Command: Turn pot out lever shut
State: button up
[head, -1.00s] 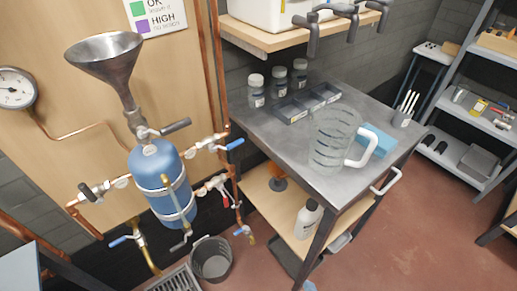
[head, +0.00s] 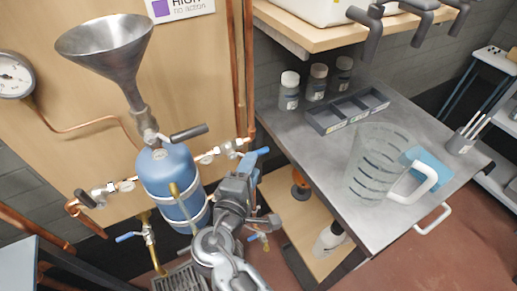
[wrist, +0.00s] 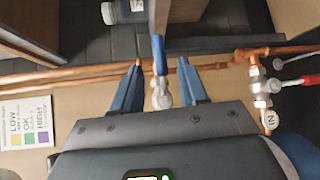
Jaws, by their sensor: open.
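The blue pot (head: 166,172) hangs upright on the wooden panel under a steel funnel (head: 108,50). A valve with a blue lever (head: 252,158) is on the copper pipe to the pot's right. My gripper (head: 248,166) is at this valve in the head view and hides part of it. In the wrist view the blue lever (wrist: 158,54) stands between the two open fingers of my gripper (wrist: 163,78), with its pale valve body (wrist: 161,97) below. I see a gap on each side of the lever. No label shows which lever is the pot out one.
A valve with a red lever (wrist: 294,83) is right of my gripper in the wrist view. A dark lever (head: 188,133) is above the pot. Copper pipes run nearby. The metal table (head: 300,150) with a clear jug (head: 372,165) stands to the right.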

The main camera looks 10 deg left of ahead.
aim_at(258, 151)
jog(key=shift+x, duration=3.15)
grip_shut()
